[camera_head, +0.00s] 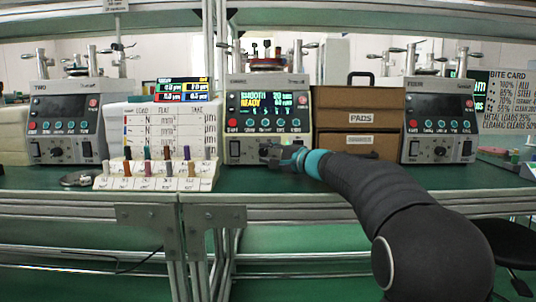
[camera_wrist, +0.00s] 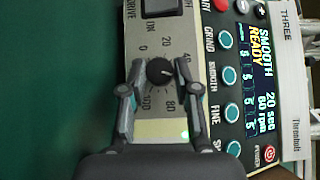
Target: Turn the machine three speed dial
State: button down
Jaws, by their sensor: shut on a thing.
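Machine three (camera_head: 268,115), a grey box with a lit screen reading SMOOTH READY, stands at the middle of the bench. In the wrist view its face (camera_wrist: 216,75) lies turned sideways, with THREE printed at the right. The speed dial (camera_wrist: 159,72) is a small black knob on a light panel, ringed by a 0 to 100 scale. Its pale pointer mark is too small to read surely. My gripper (camera_wrist: 158,80) has one finger on either side of the dial and is shut on it. In the head view my gripper (camera_head: 279,154) hides the dial.
A rack of coloured pegs (camera_head: 155,172) stands left of machine three. Brown boxes (camera_head: 357,108) stand close on its right, behind my arm. Similar machines stand at far left (camera_head: 68,122) and right (camera_head: 440,122). Green bench top shows in front.

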dwell(0.3)
jog(key=c, duration=0.8)
grip_release()
jog(key=shift+c, duration=0.2)
jog(key=v, duration=1.1)
jog(key=shift+s+d+f, duration=0.25)
jog(key=shift+d, duration=0.05)
jog(key=shift+s, duration=0.15)
jog(key=shift+d, duration=0.15)
